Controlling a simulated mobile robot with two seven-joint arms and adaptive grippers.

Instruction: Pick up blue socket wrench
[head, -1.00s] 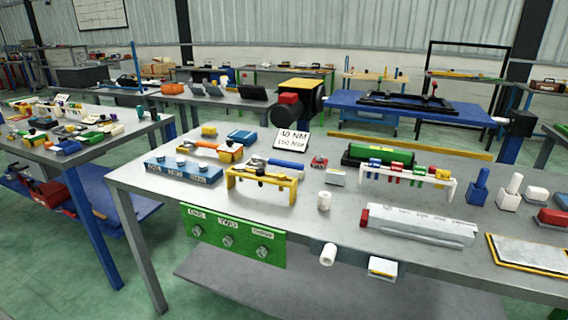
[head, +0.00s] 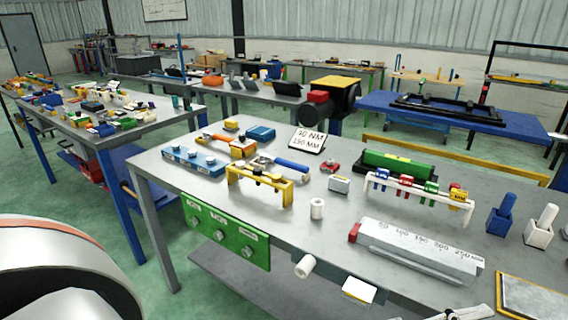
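The blue socket wrench (head: 291,164) has a blue handle and a silver head pointing left. It lies on the grey workbench (head: 340,212), behind the yellow stand (head: 262,184). No gripper is near it. A large pale link of my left arm, with an orange stripe, fills the lower left corner; its gripper is out of view. A small pale grey part at the bottom edge, front right of the bench, looks like the tip of my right gripper (head: 466,313); most of it is cut off, so I cannot tell its opening.
A blue socket block (head: 193,163) and an orange-yellow tool stand left of the wrench. A 10 NM sign (head: 308,140) is behind it. A white rack (head: 418,195) with coloured items and a white cylinder (head: 317,209) stand to the right and front. A green panel (head: 225,233) hangs at the front.

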